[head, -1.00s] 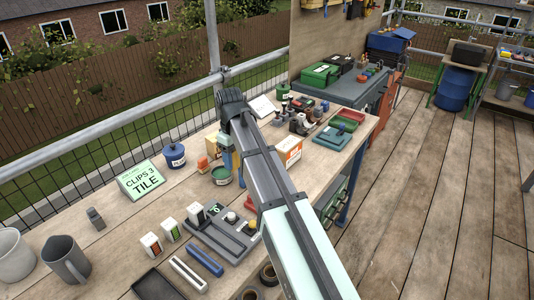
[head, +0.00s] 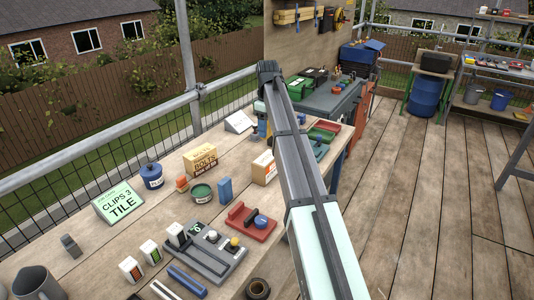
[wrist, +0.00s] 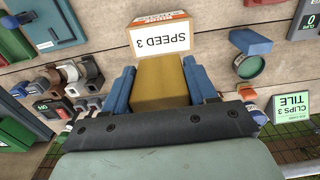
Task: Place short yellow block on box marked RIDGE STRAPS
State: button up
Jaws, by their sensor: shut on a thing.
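My gripper (wrist: 160,88) has blue fingers shut on the two sides of a yellow block (wrist: 160,80), above the bench. In the head view the gripper (head: 262,126) is mostly behind my arm, and the block is not clear there. Just beyond the block in the wrist view is an orange and white box (wrist: 158,38) whose white face reads SPEED 3, upside down. An orange and white box (head: 264,168) stands beside my arm in the head view, probably the same one.
A yellow BOLTS box (head: 200,160), an open green tin (head: 202,192), an upright blue block (head: 225,190) and a blue pot (head: 152,177) stand left of my arm. A CLIPS 3 TILE sign (head: 119,203) is further left. A red tray (head: 250,223) lies nearer.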

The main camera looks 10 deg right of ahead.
notch_tip(320, 180, down, 9)
jog(key=shift+f, duration=0.1)
dwell(0.4)
jog(key=shift+f, duration=0.1)
jog(key=o, duration=1)
jog(key=shift+o, duration=0.2)
notch_tip(320, 180, up, 12)
jog(key=shift+r, duration=0.2)
